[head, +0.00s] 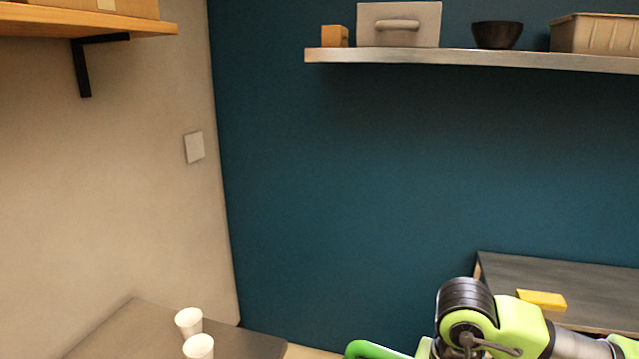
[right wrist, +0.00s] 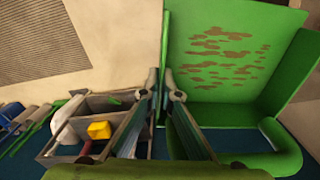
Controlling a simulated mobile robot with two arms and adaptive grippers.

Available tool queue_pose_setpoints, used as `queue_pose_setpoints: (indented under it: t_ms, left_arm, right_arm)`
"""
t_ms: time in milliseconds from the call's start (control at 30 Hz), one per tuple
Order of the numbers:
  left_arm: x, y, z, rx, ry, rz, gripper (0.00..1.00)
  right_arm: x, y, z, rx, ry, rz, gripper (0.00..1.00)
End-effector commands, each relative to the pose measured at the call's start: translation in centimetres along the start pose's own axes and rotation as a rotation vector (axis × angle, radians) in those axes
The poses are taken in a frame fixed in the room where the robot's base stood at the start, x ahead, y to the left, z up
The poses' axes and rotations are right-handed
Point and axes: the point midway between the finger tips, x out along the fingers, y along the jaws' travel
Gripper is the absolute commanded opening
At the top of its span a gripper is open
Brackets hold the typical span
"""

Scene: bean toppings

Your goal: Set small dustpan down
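The small dustpan (right wrist: 225,65) is bright green, with brown patches on its inner face. It fills the right of the right wrist view. A thin upright green edge of it stands between the fingertips of my right gripper (right wrist: 163,92), which look closed on it from both sides. In the head view, a curved bright green piece (head: 375,350), apparently part of the dustpan, shows at the bottom edge beside my right arm. The right fingertips are out of the head view. My left gripper is not in view.
A grey caddy (right wrist: 75,107) with a yellow block (right wrist: 99,130) lies left of the fingers in the right wrist view. Two white cups (head: 189,321) stand on a brown surface (head: 120,335) at lower left. A dark-topped unit (head: 590,285) holds a yellow item (head: 541,300). A shelf (head: 450,58) is above.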

Motion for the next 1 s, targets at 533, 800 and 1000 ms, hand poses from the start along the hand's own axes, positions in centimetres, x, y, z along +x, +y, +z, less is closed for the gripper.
queue_pose_setpoints:
  t_ms: [533,800,1000]
  left_arm:
    - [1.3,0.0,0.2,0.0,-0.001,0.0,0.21]
    - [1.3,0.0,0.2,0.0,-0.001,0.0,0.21]
    - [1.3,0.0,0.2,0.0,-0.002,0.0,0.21]
  right_arm:
    - [-0.8,3.2,3.1,-0.533,0.006,-0.003,0.0]
    - [-0.9,3.2,2.9,-0.528,0.01,-0.002,0.0]
    - [-0.7,3.2,3.1,-0.53,0.005,-0.004,0.0]
